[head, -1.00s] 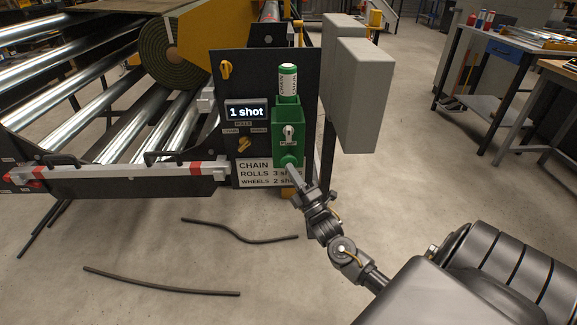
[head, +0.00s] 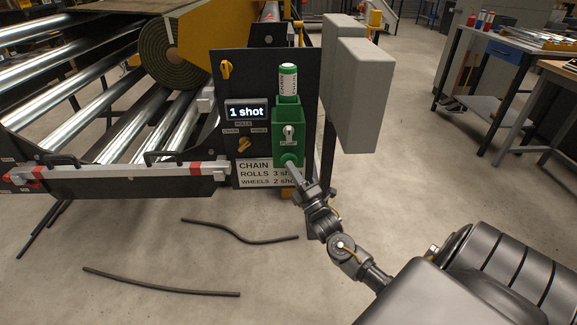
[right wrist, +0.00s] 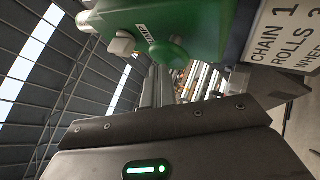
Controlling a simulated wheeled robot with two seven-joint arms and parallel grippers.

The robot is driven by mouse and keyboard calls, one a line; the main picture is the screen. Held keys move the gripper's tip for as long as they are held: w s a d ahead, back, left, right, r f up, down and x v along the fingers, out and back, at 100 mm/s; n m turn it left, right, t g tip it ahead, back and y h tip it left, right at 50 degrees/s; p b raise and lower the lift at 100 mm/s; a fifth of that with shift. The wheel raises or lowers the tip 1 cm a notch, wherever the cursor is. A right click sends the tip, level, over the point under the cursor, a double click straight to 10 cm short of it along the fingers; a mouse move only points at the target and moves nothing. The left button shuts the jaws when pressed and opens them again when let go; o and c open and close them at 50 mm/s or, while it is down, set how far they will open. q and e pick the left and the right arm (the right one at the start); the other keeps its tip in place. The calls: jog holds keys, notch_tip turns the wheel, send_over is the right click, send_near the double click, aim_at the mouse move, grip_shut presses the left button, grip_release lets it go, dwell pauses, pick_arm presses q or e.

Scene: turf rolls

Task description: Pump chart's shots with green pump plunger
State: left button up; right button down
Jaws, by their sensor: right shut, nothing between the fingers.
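The green pump (head: 288,118) stands on a dark panel (head: 229,88), with a white and green cartridge (head: 288,80) on top. Its round green plunger (head: 290,159) faces me low on the pump and shows large in the right wrist view (right wrist: 168,53). My right gripper (head: 293,170) is shut and empty, its tips at or just in front of the plunger; contact is unclear. The chart (head: 255,172) names chain, rolls and wheels; my gripper partly covers it in the head view. In the right wrist view, chain reads 1. The display (head: 246,112) reads "1 shot". My left gripper is out of view.
A pale knob (head: 289,131) is on the pump's front. Grey boxes (head: 365,95) stand close at the right. Dark strips (head: 160,284) lie on the floor.

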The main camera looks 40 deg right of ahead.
jog(key=shift+w+d, duration=0.2)
jog(key=shift+d, duration=0.05)
jog(key=shift+s+a+r, duration=0.1)
dwell(0.5)
jog(key=shift+s+a+p, duration=0.95)
jog(key=shift+s+a, duration=0.05)
jog(key=shift+s, duration=0.25)
jog(key=s+a+p, duration=0.1)
jog(key=s, duration=0.1)
jog(key=s+a+p, duration=0.1)
jog(key=s+a, duration=0.1)
